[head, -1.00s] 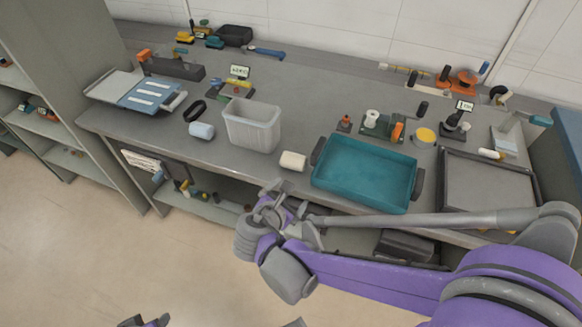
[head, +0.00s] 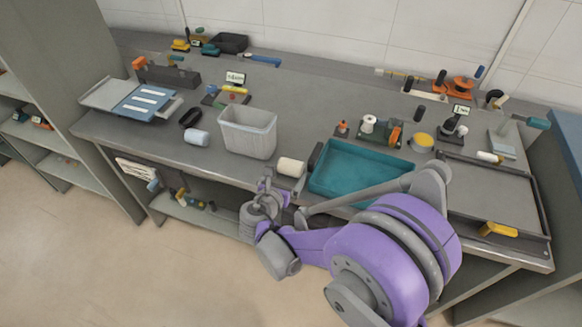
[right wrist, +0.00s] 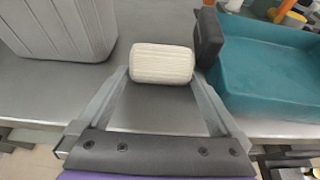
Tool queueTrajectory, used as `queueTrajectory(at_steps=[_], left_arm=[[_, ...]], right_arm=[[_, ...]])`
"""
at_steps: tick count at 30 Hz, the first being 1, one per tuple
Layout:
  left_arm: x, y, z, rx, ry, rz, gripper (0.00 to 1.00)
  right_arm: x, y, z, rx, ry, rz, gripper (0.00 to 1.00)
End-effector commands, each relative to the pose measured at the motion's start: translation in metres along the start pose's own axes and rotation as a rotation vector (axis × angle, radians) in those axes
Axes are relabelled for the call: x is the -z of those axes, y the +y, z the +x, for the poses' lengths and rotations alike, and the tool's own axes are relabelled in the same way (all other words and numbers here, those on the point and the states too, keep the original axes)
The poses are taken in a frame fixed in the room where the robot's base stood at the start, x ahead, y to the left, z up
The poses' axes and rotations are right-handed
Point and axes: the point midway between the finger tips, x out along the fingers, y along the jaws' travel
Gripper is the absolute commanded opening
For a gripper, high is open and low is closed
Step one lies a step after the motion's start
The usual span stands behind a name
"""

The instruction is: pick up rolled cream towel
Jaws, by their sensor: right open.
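The rolled cream towel (head: 291,167) lies near the front edge of the bench, between the grey bin and the teal tray. It also shows in the right wrist view (right wrist: 162,63), lying across the space at my fingertips. My right gripper (head: 272,190) is open at the bench's front edge, just in front of the towel. In the right wrist view its two fingers (right wrist: 163,77) reach forward with their tips close to the towel's two ends. I cannot tell whether they touch it. My left gripper is not in view.
The teal tray (head: 355,172) stands right of the towel, its dark handle (right wrist: 208,38) very close to the right fingertip. The grey bin (head: 248,134) stands behind left. A pale blue roll (head: 197,137) lies further left. A dark-rimmed tray (head: 490,195) is at the right.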

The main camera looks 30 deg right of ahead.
Motion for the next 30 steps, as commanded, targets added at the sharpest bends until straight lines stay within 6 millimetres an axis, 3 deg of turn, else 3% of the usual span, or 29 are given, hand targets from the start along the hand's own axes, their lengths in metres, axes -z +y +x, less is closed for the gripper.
queueTrajectory(at_steps=[3,10,21,30], left_arm=[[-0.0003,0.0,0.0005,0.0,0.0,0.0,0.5],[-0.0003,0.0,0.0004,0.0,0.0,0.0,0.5],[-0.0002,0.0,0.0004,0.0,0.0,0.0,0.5],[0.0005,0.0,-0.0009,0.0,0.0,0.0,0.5]], right_arm=[[0.0004,-0.0005,0.009,0.001,0.0,0.0,1.0],[0.0004,-0.0003,0.0095,0.0,0.001,0.0,1.0],[0.0003,-0.0003,0.0093,0.0,0.0,0.0,0.33],[-0.0051,-0.0004,0.007,0.0,0.0,0.0,0.32]])
